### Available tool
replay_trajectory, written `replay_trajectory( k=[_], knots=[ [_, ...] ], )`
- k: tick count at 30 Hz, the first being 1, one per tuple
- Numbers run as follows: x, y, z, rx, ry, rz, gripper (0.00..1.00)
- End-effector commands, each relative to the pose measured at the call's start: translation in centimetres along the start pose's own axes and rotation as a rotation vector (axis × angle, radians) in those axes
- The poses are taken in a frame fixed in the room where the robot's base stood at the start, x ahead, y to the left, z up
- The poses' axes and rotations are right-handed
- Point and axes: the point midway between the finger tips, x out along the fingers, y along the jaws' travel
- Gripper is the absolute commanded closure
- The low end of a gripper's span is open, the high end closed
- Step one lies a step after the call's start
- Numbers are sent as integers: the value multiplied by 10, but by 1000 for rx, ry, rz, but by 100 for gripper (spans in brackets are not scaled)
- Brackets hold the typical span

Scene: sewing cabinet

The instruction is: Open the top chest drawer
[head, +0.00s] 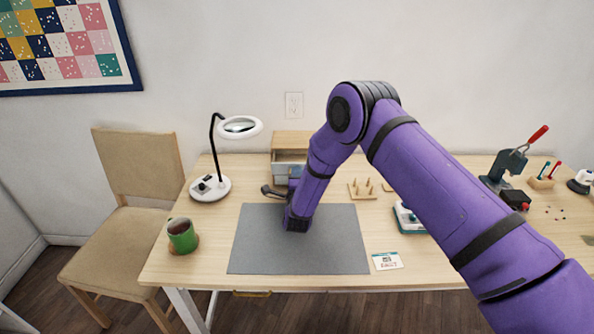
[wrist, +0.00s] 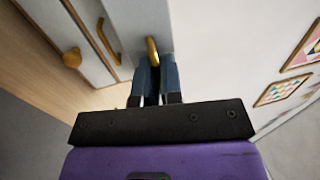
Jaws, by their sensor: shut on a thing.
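The small chest (head: 291,139) has a wooden top and grey drawer fronts. It stands at the back of the table, partly hidden by my arm in the head view. The top drawer (wrist: 137,18) has a gold bar handle (wrist: 152,47), and its front appears to stand out from the chest. My gripper (wrist: 154,66) is shut on this handle, with its blue-grey fingers at the drawer front. Another bar handle (wrist: 107,40) and a round knob (wrist: 72,58) show on the fronts beside it in the wrist view.
A grey mat (head: 262,252) lies in front of the chest. A magnifier lamp (head: 211,187) and a green mug (head: 182,236) stand to the left. A peg board (head: 361,191) and a white card (head: 387,261) are to the right. A chair (head: 118,240) stands left of the table.

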Motion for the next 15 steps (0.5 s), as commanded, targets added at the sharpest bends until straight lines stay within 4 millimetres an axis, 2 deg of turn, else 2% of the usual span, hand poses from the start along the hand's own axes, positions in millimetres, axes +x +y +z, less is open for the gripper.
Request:
replay_trajectory(
  k=[11, 12, 14, 15],
  knots=[
    [-4, -1, 0, 0, 0, 0, 100],
    [-4, -1, 0, 0, 0, 0, 84],
    [-4, -1, 0, 0, 0, 0, 71],
    [-4, -1, 0, 0, 0, 0, 71]
  ],
)
